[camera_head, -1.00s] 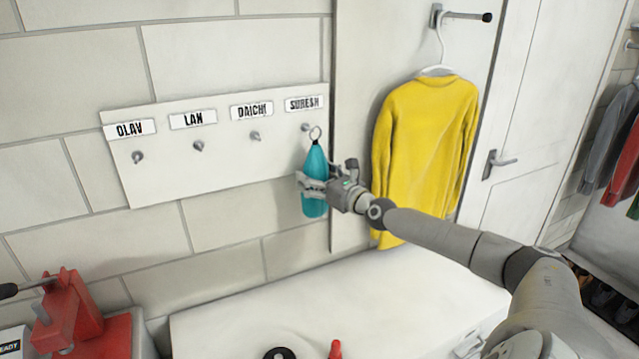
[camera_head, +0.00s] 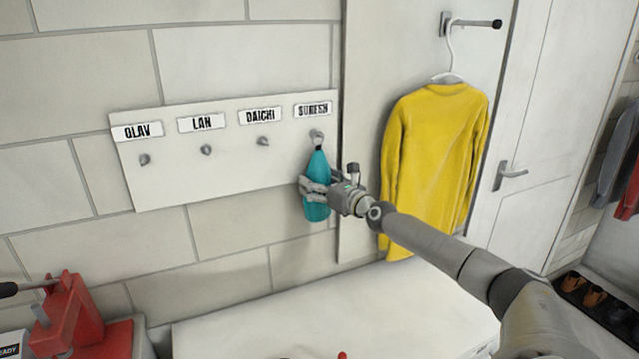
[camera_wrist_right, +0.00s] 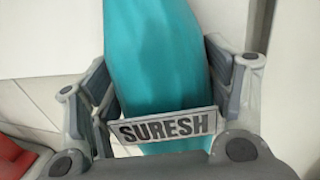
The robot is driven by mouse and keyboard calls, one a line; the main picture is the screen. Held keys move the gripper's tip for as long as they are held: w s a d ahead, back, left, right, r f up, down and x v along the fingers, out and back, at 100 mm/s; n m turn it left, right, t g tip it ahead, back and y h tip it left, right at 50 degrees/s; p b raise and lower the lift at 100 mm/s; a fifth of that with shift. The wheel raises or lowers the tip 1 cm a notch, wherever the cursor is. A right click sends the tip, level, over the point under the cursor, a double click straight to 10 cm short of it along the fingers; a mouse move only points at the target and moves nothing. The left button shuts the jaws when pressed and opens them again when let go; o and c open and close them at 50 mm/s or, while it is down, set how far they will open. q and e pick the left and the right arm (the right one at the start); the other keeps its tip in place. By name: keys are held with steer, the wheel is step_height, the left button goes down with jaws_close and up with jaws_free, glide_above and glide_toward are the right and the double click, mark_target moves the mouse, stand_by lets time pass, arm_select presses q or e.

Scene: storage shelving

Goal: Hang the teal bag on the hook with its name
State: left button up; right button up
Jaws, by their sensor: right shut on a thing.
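The teal bag (camera_head: 318,183) hangs upright just below the hook (camera_head: 316,134) under the SURESH label (camera_head: 313,109). My right gripper (camera_head: 318,189) is shut around the bag's body. In the right wrist view the teal bag (camera_wrist_right: 160,60) is between the fingers and bears a tag (camera_wrist_right: 167,127) reading SURESH. The bag's ring is at the SURESH hook in the head view; I cannot tell whether it is over the hook or in front of it. My left gripper is not in view.
Empty hooks sit under OLAV (camera_head: 144,160), LAN (camera_head: 206,150) and DAICHI (camera_head: 263,141). A yellow sweater (camera_head: 435,150) hangs right of my gripper. A white surface (camera_head: 250,320) lies below, with a red device (camera_head: 72,315) at the left.

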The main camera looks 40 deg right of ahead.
steer(key=shift+r, duration=0.1)
steer(key=o, duration=1.8)
steer(key=shift+o, duration=0.2)
steer(key=shift+f, duration=0.2)
steer(key=s, duration=1.2)
steer(key=shift+a, duration=0.35)
steer(key=shift+r, duration=0.1)
